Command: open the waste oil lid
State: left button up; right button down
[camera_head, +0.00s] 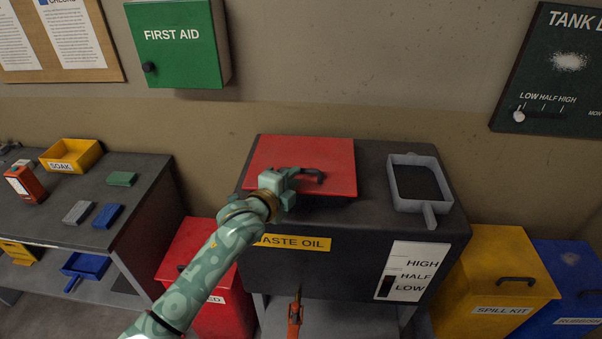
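The waste oil lid (325,155) is a flat red panel on top of the dark waste oil tank (360,235), which has a yellow WASTE OIL label. A dark band shows under its front edge; I cannot tell whether the lid is slightly raised. A dark handle (313,177) is near the lid's front. My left gripper (298,183) is over the front part of the lid, at the handle. Its fingers are too small and hidden to tell whether they grip it. My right gripper is not in view.
A grey tray with a handle (429,208) sits on the tank's right side. A red bin (190,246) stands left, a yellow spill kit bin (490,265) right. An orange object (294,318) is in front. A workbench (60,215) is at left. The wall is close behind.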

pick_arm(q)
jog(key=x, duration=0.5)
jog(key=shift+b, duration=0.35)
grip_shut()
jog(key=w+r+n+g+y+p, duration=0.1)
jog(key=w+r+g+p, duration=0.4)
jog(key=r+p, duration=0.4)
jog(key=shift+w+r+n+p, duration=0.35)
jog(key=shift+w+r, duration=0.35)
jog(key=shift+r, duration=0.85)
